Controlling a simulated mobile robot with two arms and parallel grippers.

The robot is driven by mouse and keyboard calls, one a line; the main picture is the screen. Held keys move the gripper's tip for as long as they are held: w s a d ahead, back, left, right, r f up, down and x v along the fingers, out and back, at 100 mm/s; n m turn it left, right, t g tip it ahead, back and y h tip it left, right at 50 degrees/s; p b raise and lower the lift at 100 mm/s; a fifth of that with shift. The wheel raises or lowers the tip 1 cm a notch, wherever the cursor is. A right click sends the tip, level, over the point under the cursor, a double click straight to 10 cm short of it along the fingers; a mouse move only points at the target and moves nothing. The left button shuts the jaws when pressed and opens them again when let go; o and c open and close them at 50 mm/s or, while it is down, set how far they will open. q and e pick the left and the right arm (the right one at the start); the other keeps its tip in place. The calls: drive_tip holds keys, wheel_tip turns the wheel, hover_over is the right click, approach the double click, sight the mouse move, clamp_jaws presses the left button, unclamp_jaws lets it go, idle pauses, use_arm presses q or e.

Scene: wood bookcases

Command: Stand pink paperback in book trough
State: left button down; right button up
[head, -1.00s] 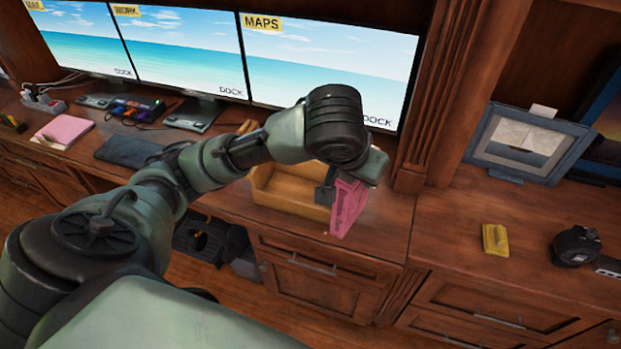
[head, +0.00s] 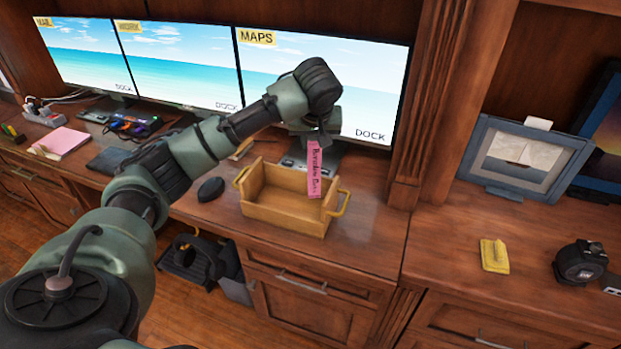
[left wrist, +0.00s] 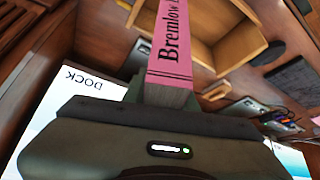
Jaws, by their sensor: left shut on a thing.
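The pink paperback (head: 314,167) hangs upright from my left gripper (head: 318,133), spine toward the head camera. It also shows in the left wrist view (left wrist: 172,45). The left gripper is shut on its upper end. The book trough (head: 285,211) is a tan wooden box with yellow handles, on the desk below. In the head view the book overlaps the trough's right end; whether it is above, inside or behind that end I cannot tell. The trough also shows in the left wrist view (left wrist: 243,57) and looks empty where visible. My right gripper is not in view.
Monitors (head: 320,85) stand close behind the trough. A black mouse (head: 210,189) lies left of it. To the right are a picture frame (head: 519,158), a yellow object (head: 494,255) and a black tape measure (head: 580,263). The desk right of the trough is clear.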

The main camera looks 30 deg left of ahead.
use_arm(q)
wheel_tip(320, 180, down, 7)
drive_tip(key=shift+f, duration=0.15)
wheel_tip(320, 180, down, 3)
drive_tip(key=shift+f+p, duration=0.2)
drive_tip(key=shift+p, duration=0.2)
drive_tip(key=shift+f, duration=0.45)
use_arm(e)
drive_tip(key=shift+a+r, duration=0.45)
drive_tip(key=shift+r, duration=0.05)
use_arm(q)
drive_tip(key=c, duration=1.1)
unclamp_jaws()
drive_tip(key=shift+f, duration=0.1)
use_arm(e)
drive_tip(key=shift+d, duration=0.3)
